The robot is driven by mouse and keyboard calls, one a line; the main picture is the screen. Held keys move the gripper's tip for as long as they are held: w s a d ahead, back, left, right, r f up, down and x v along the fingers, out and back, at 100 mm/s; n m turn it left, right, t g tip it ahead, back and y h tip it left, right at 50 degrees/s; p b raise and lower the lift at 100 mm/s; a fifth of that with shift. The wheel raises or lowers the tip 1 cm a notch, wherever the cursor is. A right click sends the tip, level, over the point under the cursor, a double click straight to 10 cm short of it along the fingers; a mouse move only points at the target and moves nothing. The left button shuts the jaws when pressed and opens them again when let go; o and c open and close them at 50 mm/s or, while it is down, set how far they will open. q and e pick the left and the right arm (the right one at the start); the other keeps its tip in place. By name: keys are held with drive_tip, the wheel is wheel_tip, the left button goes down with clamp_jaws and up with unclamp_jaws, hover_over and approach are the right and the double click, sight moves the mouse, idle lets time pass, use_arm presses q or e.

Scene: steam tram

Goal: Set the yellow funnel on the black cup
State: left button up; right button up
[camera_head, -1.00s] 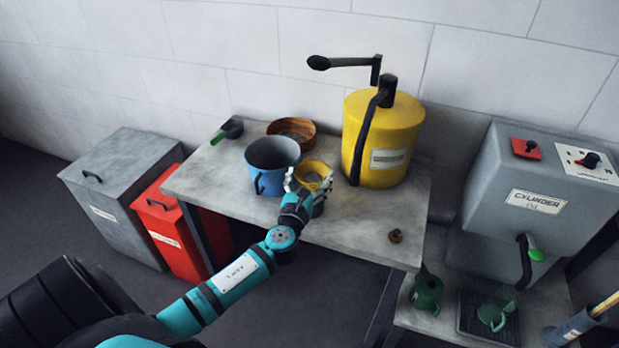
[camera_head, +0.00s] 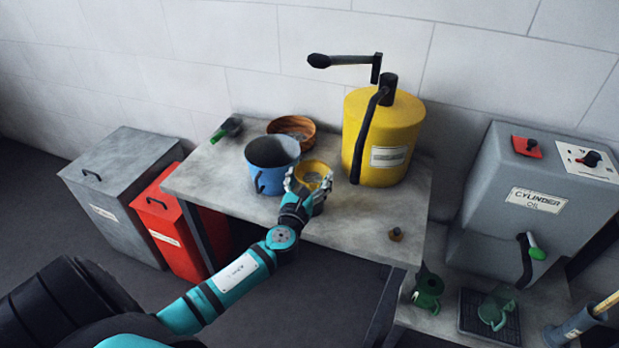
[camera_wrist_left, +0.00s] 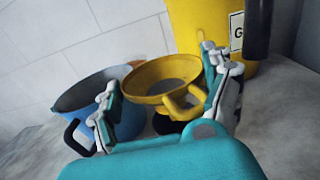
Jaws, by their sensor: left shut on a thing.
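The yellow funnel (camera_head: 314,168) is near the front middle of the grey table, right of the blue pot. It shows from behind its handle in the left wrist view (camera_wrist_left: 185,101). My left gripper (camera_head: 308,182) is shut on the funnel, one finger on each side of its bowl. Its fingers also flank the bowl in the left wrist view (camera_wrist_left: 160,76). A black rounded shape, seemingly the black cup (camera_wrist_left: 168,125), shows directly below the funnel. Most of it is hidden, and I cannot tell whether they touch. My right gripper is out of view.
The blue pot (camera_head: 271,165) stands close on the left, and a large yellow drum (camera_head: 382,130) close on the right. Behind are a wooden bowl (camera_head: 291,131) and a green-handled dark scoop (camera_head: 231,127).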

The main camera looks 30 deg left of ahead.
use_arm(q)
drive_tip(key=shift+f+b, duration=1.15)
drive_tip(key=shift+f, duration=0.3)
drive_tip(key=shift+f+b, duration=0.3)
drive_tip(key=shift+f+b, duration=0.6)
drive_tip(key=shift+f, duration=0.1)
drive_tip(key=o, duration=1)
drive_tip(key=shift+o, duration=0.2)
drive_tip(key=shift+s+r, duration=0.1)
drive_tip(key=shift+s, duration=0.05)
drive_tip(key=shift+r+p+v, duration=0.25)
drive_tip(key=shift+p+v, duration=0.25)
drive_tip(key=shift+v, duration=0.7)
drive_tip(key=shift+r+p+v, duration=0.25)
drive_tip(key=shift+p+v, duration=0.2)
drive_tip(key=shift+v, duration=0.75)
